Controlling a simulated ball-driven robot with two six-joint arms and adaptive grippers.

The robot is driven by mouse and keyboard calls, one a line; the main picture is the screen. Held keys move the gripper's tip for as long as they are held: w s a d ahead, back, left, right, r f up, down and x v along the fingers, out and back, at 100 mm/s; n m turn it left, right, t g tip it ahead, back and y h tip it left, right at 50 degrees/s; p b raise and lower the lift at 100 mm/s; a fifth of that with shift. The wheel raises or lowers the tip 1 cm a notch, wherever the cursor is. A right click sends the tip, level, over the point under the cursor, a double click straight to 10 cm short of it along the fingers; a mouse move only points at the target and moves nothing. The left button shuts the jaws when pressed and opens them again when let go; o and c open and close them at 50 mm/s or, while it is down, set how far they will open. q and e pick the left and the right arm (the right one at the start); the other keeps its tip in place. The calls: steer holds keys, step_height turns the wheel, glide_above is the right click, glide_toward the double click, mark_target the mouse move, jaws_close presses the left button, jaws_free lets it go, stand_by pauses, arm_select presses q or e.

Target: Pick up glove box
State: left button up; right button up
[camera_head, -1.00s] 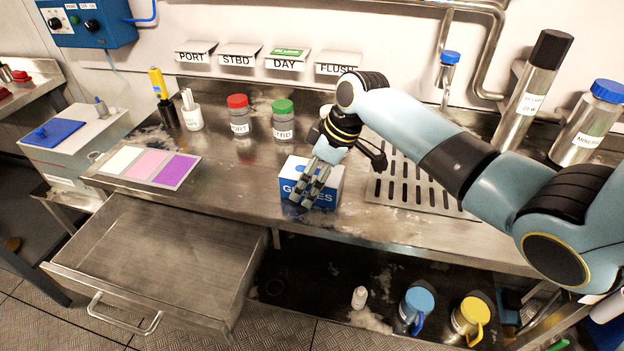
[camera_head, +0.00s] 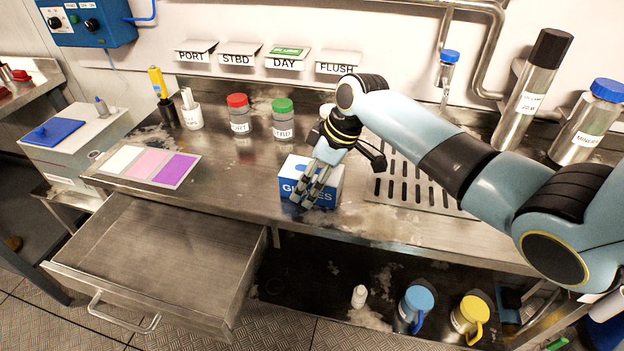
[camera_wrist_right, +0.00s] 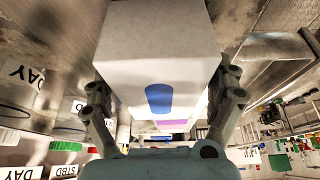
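The glove box (camera_head: 327,187) is a white and blue carton marked GLOVES on the steel counter, near its front edge. My right gripper (camera_head: 312,189) is over it in the head view, its fingers covering part of the lettering. In the right wrist view the box (camera_wrist_right: 158,60) fills the space between the two fingers, with a blue oval on its face. The fingers (camera_wrist_right: 164,92) lie close along both sides of it. I cannot tell whether they press on it. My left gripper is not in view.
An open, empty drawer (camera_head: 160,250) juts out at the front left. A red-lidded jar (camera_head: 239,115) and a green-lidded jar (camera_head: 283,120) stand behind the box. A slotted drain plate (camera_head: 420,190) is to its right, and a colour-panel mat (camera_head: 150,166) to its left.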

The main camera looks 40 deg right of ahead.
steer(key=c, duration=1.2)
steer(key=shift+r, duration=0.15)
